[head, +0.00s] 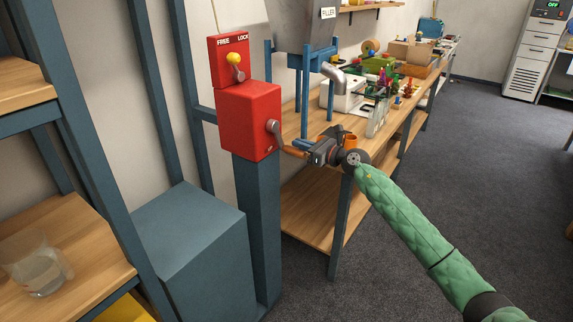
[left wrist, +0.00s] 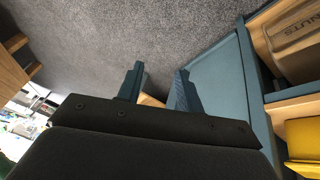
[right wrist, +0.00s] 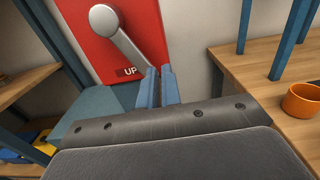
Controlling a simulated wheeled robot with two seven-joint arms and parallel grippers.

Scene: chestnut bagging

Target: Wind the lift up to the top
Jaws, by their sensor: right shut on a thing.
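The lift's red winch box (head: 249,120) stands on a blue-grey post. Its grey metal crank (head: 275,132) slants down and right from the hub and ends in an orange-brown handle (head: 293,151). My right gripper (head: 309,152) is shut on that handle. In the right wrist view the crank arm (right wrist: 124,44) runs down to the close-set fingertips (right wrist: 159,72), beside an "UP" label (right wrist: 130,71). My left gripper (left wrist: 158,78) is open and empty, outside the head view.
A wooden workbench (head: 315,124) with an orange cup (right wrist: 302,100) stands right of the crank. A blue-grey cabinet (head: 190,235) is below left, beside shelves holding a clear jug (head: 38,270). A metal hopper (head: 300,25) stands above the bench. The carpet at right is clear.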

